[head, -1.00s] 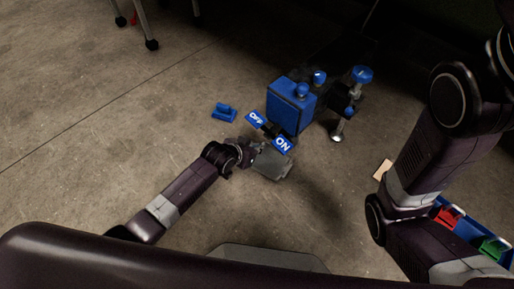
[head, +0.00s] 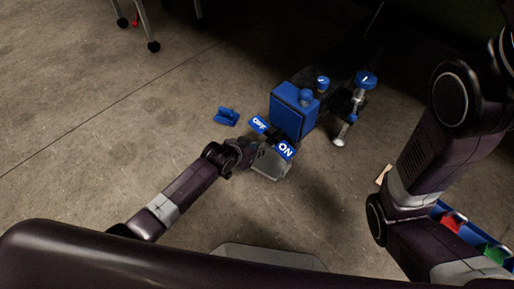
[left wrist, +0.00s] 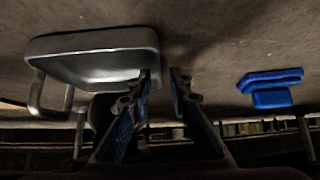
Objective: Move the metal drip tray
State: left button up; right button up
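The metal drip tray (head: 270,163) is on the floor in front of the blue box-shaped unit, partly hidden by the ON sign and my left gripper. In the left wrist view the grey tray (left wrist: 95,48) fills the upper left, with a looped bar at its side. My left gripper (head: 250,152) is at the tray's left edge. In the wrist view its two fingers (left wrist: 165,78) stand a little apart with nothing seen between them. One finger overlaps the tray's edge; I cannot tell if it touches. My right gripper is out of view.
The blue unit (head: 296,112) carries an OFF sign (head: 260,124) and an ON sign (head: 285,150). A small blue part (head: 227,116) lies on the floor to its left.

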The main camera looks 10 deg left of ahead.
pick_arm(q)
jog(key=shift+o, duration=0.4)
jog(key=v, duration=1.2)
dwell(0.4)
